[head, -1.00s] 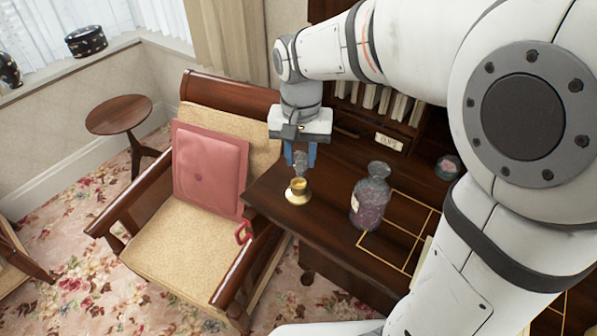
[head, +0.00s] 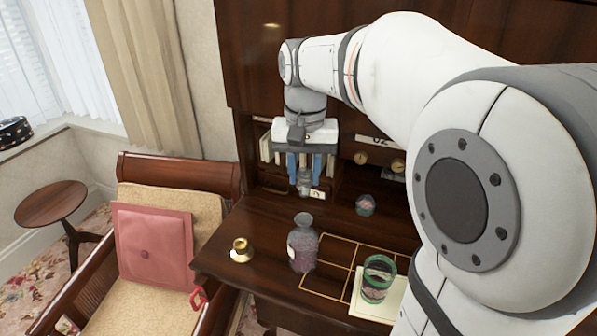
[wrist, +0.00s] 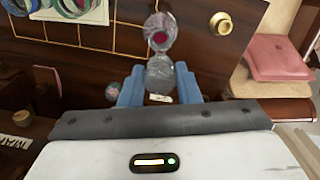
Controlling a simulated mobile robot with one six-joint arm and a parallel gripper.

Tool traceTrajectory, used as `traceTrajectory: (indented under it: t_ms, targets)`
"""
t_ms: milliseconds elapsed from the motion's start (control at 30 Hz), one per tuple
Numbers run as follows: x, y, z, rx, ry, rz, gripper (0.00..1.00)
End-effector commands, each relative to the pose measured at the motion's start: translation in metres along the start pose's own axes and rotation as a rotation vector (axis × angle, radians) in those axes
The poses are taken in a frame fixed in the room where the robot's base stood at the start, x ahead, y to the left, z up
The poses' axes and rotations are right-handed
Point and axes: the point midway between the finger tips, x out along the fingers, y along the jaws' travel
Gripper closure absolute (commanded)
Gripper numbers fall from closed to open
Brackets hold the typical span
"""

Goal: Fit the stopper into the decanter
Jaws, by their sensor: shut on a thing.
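The glass stopper (head: 304,184) is clear and grey. My gripper (head: 304,170) is shut on it, with the blue fingers pointing down and the stopper hanging between them. In the head view they are raised above the desk and appear directly above the decanter in the picture. The decanter (head: 302,250) is a dark, purplish glass bottle with a pale label, standing upright on the desk with its mouth uncovered.
A green glass (head: 379,278) stands on paper at right. A small round jar (head: 365,205) is behind. Books and pigeonholes back the desk (head: 225,268). A chair with a pink cushion (head: 153,246) is at left.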

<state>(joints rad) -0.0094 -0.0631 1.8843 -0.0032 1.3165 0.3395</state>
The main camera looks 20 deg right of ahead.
Motion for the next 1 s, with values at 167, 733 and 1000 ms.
traceTrajectory:
  t_ms: [167, 733, 1000]
  targets:
    - [0.0, 0.0, 0.0, 0.0, 0.0, 0.0, 0.87]
    - [0.043, 0.0, 0.0, 0.001, 0.0, 0.0, 0.87]
    - [0.058, 0.0, 0.0, 0.002, 0.0, 0.0, 0.87]
